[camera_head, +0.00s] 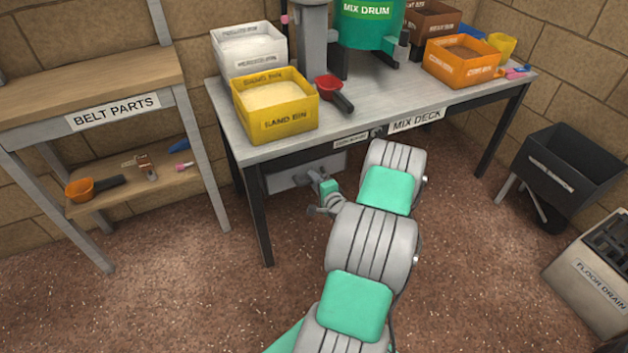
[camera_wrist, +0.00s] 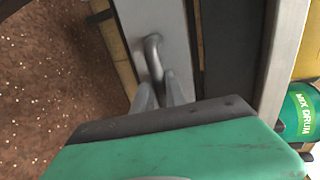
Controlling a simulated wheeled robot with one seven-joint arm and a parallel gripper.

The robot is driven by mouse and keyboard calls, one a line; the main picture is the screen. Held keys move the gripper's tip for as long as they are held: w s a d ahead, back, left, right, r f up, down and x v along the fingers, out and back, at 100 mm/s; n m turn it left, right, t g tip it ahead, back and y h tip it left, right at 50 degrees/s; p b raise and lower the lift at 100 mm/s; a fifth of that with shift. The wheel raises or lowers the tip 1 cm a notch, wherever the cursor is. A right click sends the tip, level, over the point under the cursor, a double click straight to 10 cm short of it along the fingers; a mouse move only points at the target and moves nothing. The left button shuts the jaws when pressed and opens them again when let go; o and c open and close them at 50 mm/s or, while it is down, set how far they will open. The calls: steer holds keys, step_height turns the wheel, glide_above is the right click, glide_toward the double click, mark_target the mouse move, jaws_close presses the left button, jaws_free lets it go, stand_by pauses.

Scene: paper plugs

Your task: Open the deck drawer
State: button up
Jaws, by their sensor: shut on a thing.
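The deck drawer (camera_head: 290,176) is a grey box under the left part of the mix deck table (camera_head: 376,124). In the wrist view its grey front (camera_wrist: 168,20) carries a curved metal handle (camera_wrist: 153,52). My gripper (camera_wrist: 162,92) is shut on the handle, with its two fingers on either side of it. In the head view my gripper (camera_head: 316,178) is at the drawer's front, and my arm hides part of the drawer and table edge. I cannot tell exactly how far the drawer stands out.
The table holds a yellow sand bin (camera_head: 275,122), a white bin (camera_head: 232,62), a red scoop (camera_head: 330,90), the green mix drum (camera_head: 366,28) and an orange bin (camera_head: 458,68). The belt parts shelf (camera_head: 85,85) stands at left, a floor drain box (camera_head: 590,275) at right. The floor in front is clear.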

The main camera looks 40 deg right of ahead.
jaws_close()
stand_by(1.0)
